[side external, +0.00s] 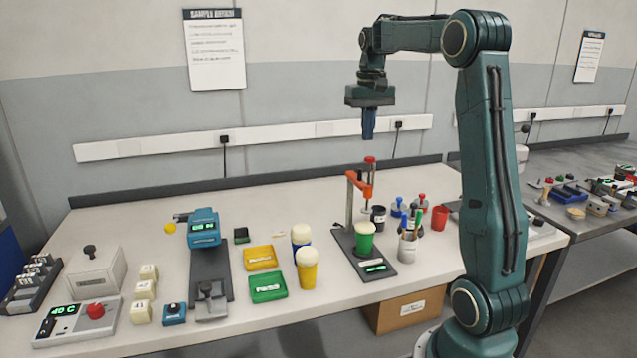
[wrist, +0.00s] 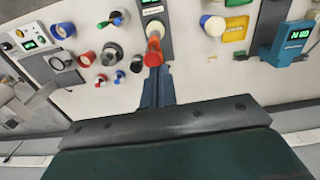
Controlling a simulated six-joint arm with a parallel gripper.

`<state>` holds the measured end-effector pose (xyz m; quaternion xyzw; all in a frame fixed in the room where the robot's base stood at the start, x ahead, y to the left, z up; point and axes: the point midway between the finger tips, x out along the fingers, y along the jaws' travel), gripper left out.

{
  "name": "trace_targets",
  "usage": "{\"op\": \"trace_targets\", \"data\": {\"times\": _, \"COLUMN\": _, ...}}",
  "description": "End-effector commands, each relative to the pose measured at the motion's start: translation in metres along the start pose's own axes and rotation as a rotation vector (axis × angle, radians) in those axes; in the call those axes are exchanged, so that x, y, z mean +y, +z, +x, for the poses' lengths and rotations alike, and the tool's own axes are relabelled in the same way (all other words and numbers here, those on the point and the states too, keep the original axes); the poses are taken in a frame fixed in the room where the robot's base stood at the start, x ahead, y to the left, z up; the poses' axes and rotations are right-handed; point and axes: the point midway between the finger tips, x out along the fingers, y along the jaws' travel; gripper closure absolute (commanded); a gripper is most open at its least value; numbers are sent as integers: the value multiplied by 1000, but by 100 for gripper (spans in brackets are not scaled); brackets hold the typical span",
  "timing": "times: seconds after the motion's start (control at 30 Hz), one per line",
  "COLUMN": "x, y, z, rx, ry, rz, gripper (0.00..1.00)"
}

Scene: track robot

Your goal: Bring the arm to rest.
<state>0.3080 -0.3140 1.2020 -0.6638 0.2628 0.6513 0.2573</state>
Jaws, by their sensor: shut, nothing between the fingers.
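My gripper (side external: 368,136) hangs pointing down, high above the back of the white bench (side external: 130,222) in the side view. Its blue fingers are shut with nothing between them. In the wrist view the shut fingers (wrist: 156,90) show at the centre, in front of the orange-and-red press. The orange press (side external: 361,184) with a red knob stands on the bench below my gripper, clearly apart from it. A green cup (side external: 365,238) with a pale top stands on the base of this press.
A blue device (side external: 204,228), yellow tray (side external: 262,258), green tray (side external: 268,288), blue cup (side external: 301,237) and yellow cup (side external: 307,268) stand left of the press. A pen holder (side external: 408,246) and red cup (side external: 440,217) stand right. The air around my gripper is clear.

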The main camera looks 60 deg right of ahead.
Motion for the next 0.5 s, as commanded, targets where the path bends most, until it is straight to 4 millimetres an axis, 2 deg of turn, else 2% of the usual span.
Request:
{"op": "trace_targets", "data": {"times": 0.27, "x": -56, "y": 47, "z": -15, "rx": 80, "ry": -5, "rz": -129, "gripper": 100}}
{"op": "trace_targets", "data": {"times": 0.5, "x": -100, "y": 106, "z": -19, "rx": 166, "ry": -23, "rz": -265, "gripper": 100}}
